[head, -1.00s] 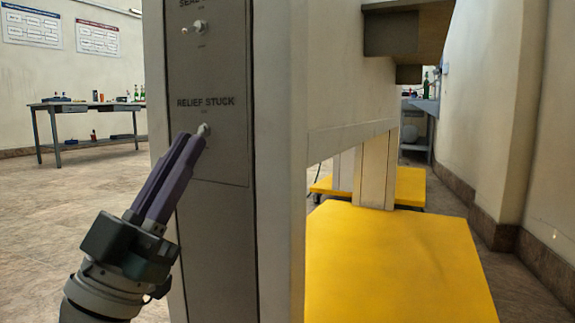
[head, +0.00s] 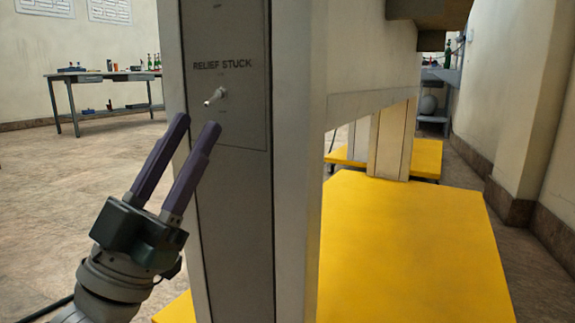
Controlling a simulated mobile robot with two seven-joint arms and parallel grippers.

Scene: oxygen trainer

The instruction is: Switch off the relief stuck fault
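The relief stuck switch (head: 217,96) is a small metal toggle on a grey panel (head: 232,210), under the printed label RELIEF STUCK (head: 222,65). Its lever sticks out and points to the lower left. My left gripper (head: 198,122) is just below and left of the toggle, with its two purple fingers spread apart and nothing between them. The fingertips look clear of the lever. My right gripper is not in view.
The panel is on a tall pale cabinet post (head: 298,180). Yellow base plates (head: 410,250) lie on the right. A workbench (head: 105,78) with small items stands at the back left. The floor at left is clear.

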